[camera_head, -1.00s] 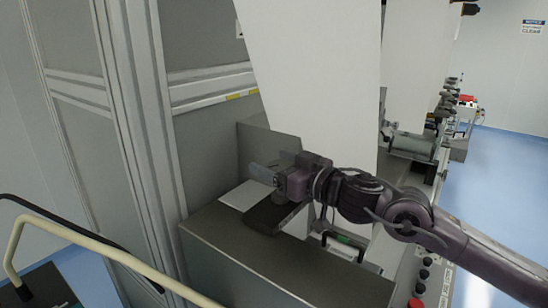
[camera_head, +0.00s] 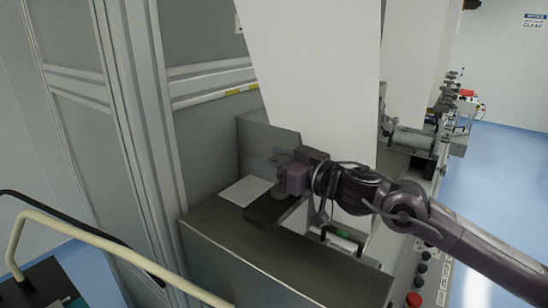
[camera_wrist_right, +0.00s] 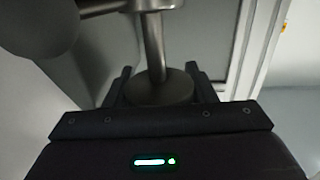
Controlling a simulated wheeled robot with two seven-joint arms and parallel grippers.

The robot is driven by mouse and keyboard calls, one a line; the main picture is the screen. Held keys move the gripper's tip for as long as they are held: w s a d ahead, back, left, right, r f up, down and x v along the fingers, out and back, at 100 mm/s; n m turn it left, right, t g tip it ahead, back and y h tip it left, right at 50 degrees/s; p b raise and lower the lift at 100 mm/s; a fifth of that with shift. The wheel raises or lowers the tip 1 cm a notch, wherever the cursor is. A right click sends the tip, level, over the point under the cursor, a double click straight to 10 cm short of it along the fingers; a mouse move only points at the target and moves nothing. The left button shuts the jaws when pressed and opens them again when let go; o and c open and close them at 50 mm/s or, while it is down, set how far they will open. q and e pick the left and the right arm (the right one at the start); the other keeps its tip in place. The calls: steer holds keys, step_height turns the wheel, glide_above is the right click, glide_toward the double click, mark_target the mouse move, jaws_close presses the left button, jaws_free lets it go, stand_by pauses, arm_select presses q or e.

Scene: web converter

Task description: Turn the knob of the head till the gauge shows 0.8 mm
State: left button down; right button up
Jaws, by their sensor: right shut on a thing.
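The head (camera_head: 262,211) is a dark block on the grey machine ledge. The round metal knob (camera_wrist_right: 160,88) shows in the right wrist view, a grey disc on a thin post. My right gripper (camera_head: 279,176) is over the head, and its two dark fingers (camera_wrist_right: 161,82) stand on either side of the knob, shut on it. In the head view the gripper hides most of the knob. I cannot make out a gauge dial or a reading. My left gripper is not in view.
A white sheet (camera_head: 247,190) lies on the ledge beside the head. A wide white web (camera_head: 318,80) hangs just behind my gripper. A tall grey cabinet (camera_head: 205,135) stands left. A cream rail (camera_head: 95,250) crosses the lower left. The blue floor at right is clear.

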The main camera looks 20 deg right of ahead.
steer(key=n+g+y+p, duration=0.1)
steer(key=n+g+y, duration=0.1)
steer(key=n+g+y+p, duration=0.1)
steer(key=n+g+y, duration=0.1)
steer(key=shift+s+a+r+y, duration=0.15)
steer(key=shift+s+a+y, duration=0.05)
steer(key=shift+y, duration=0.2)
steer(key=shift+s+n+g+y+p, duration=0.1)
steer(key=shift+n+g+y+p, duration=0.4)
steer(key=shift+g, duration=0.4)
steer(key=shift+n, duration=0.3)
steer(key=o, duration=1)
steer(key=shift+c, duration=0.2)
steer(key=shift+s, duration=0.1)
